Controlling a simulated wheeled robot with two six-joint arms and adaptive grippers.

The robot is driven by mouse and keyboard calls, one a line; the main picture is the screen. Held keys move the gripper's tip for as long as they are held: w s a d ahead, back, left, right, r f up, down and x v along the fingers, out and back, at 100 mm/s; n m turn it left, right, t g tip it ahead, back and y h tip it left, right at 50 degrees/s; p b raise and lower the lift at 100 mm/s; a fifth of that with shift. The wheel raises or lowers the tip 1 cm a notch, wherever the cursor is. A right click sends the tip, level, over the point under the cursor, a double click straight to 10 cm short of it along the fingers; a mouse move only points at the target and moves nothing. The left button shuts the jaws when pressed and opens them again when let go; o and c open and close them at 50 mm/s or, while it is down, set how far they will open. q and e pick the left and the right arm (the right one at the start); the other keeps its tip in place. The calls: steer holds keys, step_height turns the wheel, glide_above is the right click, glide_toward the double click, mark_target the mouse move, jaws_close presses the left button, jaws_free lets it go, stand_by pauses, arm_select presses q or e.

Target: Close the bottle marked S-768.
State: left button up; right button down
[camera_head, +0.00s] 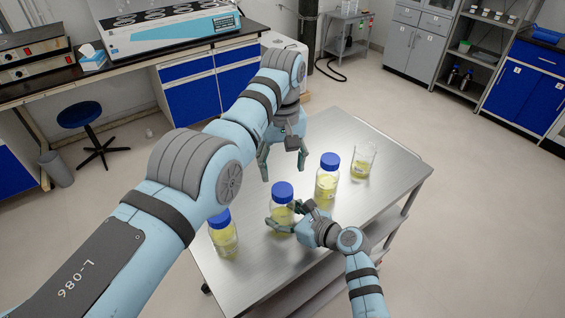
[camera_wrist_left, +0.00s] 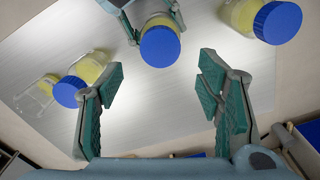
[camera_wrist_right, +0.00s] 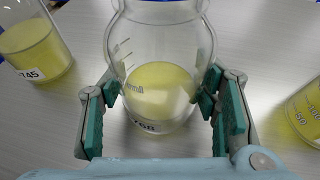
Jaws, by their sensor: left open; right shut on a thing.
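The bottle marked 768 (camera_wrist_right: 158,92) holds yellow liquid; its label shows low on the glass in the right wrist view. My right gripper (camera_wrist_right: 158,100) is shut around its body. In the head view it is the middle bottle (camera_head: 282,215), upright on the metal table, with a blue cap (camera_head: 283,191) on its top. I cannot tell how tightly the cap sits. My left gripper (camera_head: 283,158) is open and empty above and behind this cap. In the left wrist view the cap (camera_wrist_left: 160,46) lies beyond the open left fingers (camera_wrist_left: 163,90).
Other blue-capped bottles stand at the front left (camera_head: 223,238) and the back right (camera_head: 327,178). A beaker (camera_head: 363,162) with yellow liquid stands farther right. The metal table (camera_head: 385,195) is clear along its right side. A label ending in 745 marks a neighbouring vessel (camera_wrist_right: 35,50).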

mark_target(282, 189)
arm_select(q)
step_height(282, 189, down, 8)
steer(key=shift+r, duration=0.1)
stand_by(0.4)
steer(key=shift+c, duration=0.2)
steer(key=c, duration=1.2)
steer(key=m, duration=0.5)
steer(key=o, duration=1.4)
steer(key=shift+c, duration=0.2)
